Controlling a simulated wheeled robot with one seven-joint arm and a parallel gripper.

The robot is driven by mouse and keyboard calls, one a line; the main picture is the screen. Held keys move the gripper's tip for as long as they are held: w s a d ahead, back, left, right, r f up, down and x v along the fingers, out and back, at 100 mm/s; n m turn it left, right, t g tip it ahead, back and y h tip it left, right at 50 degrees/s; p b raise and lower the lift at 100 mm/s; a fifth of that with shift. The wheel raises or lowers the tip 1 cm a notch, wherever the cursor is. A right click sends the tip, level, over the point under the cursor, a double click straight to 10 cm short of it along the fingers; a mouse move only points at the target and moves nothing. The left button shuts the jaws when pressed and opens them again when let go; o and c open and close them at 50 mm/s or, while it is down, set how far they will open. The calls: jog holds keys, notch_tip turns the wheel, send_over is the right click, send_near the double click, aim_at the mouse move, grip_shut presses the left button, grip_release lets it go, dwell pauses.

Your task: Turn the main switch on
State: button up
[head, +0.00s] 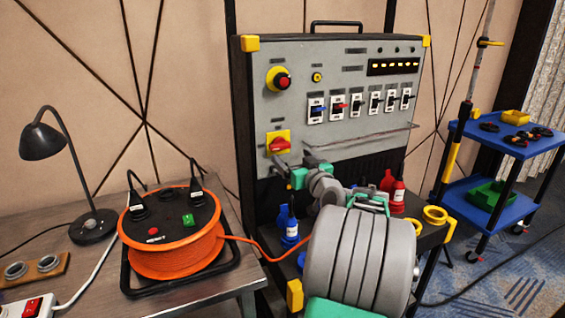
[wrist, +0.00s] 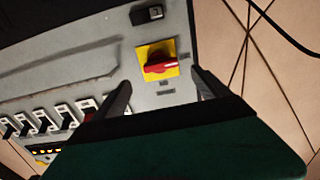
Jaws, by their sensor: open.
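The main switch (head: 279,144) is a red rotary handle on a square yellow plate, low on the left of the grey control panel (head: 340,75). Its handle lies roughly sideways, slightly tilted. In the wrist view the red handle on its yellow plate (wrist: 158,62) shows beyond and between my fingertips, with nothing covering it. My gripper (head: 292,166) is just below the switch in the head view, and my arm reaches up to it from the lower right. In the wrist view my gripper (wrist: 163,88) has its two dark fingers spread wide and empty, apart from the handle.
A red mushroom button (head: 281,80) sits above the switch. A row of toggle switches (head: 360,105) lies to its right, above a thin rail (head: 350,142). An orange cable reel (head: 175,235) and black lamp (head: 75,180) stand left. A blue cart (head: 500,150) stands right.

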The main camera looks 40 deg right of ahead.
aim_at(282, 146)
jog(key=x, duration=0.7)
jog(key=shift+w+r+p, duration=0.1)
jog(key=shift+w+p, duration=0.2)
jog(key=shift+p, duration=0.05)
jog(key=shift+c, duration=0.3)
jog(key=c, duration=1.3)
